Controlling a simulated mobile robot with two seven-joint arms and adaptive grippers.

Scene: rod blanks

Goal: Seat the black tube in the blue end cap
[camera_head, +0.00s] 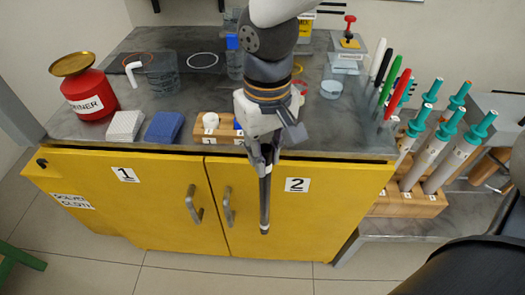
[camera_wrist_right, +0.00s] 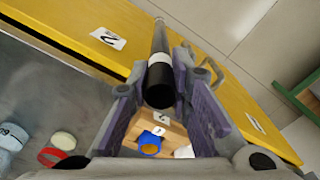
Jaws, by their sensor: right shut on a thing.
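My right gripper (camera_head: 263,155) is shut on the black tube (camera_head: 265,205), which hangs about upright in front of the yellow cabinet doors in the head view. In the right wrist view the tube (camera_wrist_right: 160,85) has a white band and sits between the fingers (camera_wrist_right: 160,95). The blue end cap (camera_wrist_right: 150,143) is in a small wooden block (camera_wrist_right: 172,132) on the bench, apart from the tube. In the head view only a sliver of the cap shows beside the gripper; the rest is hidden. My left gripper is not in view.
A white cap (camera_head: 210,118) sits in the same block (camera_head: 203,131). A red container (camera_head: 88,97), a white sponge (camera_head: 124,125) and a blue cloth (camera_head: 164,127) are on the left. Coloured pens (camera_head: 393,86) and a rack of large syringes (camera_head: 420,203) are on the right.

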